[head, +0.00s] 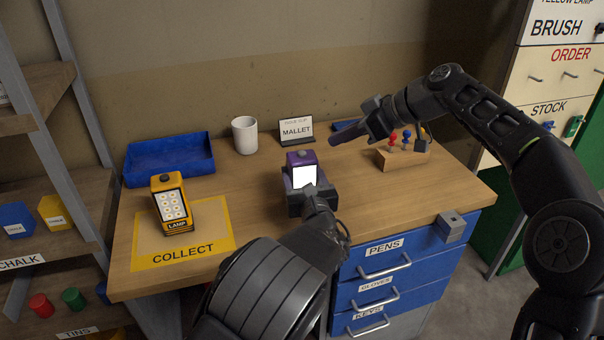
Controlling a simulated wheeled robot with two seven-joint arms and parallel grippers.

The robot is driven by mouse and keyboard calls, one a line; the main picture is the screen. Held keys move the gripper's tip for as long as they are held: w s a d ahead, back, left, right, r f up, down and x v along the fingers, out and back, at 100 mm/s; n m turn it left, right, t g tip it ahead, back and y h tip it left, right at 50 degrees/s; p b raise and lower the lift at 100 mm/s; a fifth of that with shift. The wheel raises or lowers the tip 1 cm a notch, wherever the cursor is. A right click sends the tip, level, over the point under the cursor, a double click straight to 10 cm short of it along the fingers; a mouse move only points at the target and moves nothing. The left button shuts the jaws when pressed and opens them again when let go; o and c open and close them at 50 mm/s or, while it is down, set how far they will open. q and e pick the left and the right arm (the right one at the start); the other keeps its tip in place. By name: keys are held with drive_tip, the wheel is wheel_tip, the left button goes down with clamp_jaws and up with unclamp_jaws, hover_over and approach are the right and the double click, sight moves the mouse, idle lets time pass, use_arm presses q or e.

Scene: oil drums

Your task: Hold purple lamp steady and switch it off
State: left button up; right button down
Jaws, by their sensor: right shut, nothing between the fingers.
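The purple lamp (303,158) stands upright near the middle of the wooden desk, its front panel glowing bright white and a dark button on its top. My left gripper (306,190) reaches in from the front, its fingers on both sides of the lamp's lower body, closed on it. The lamp's base is hidden behind the gripper. My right gripper (338,139) is shut and empty, to the right of and a little above the lamp, pointing left, apart from it.
A yellow lamp (171,205) stands on the yellow COLLECT mat (215,238) at left. A blue tray (170,157), a white mug (244,135) and a MALLET sign (296,130) are at the back. A wooden block with several coloured pegs (404,158) is at right.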

drive_tip(key=shift+a, duration=0.1)
drive_tip(key=s+a+r+n, duration=0.2)
drive_tip(key=a, duration=0.5)
wheel_tip(320, 180, up, 4)
drive_tip(key=n+t+h, duration=0.4)
drive_tip(key=n+h, duration=0.2)
drive_tip(key=n, duration=1.1)
hover_over(304, 154)
drive_tip(key=shift+f+y, duration=0.15)
drive_tip(key=shift+y, duration=0.15)
drive_tip(key=shift+f, duration=0.1)
drive_tip(key=shift+f, duration=4.3)
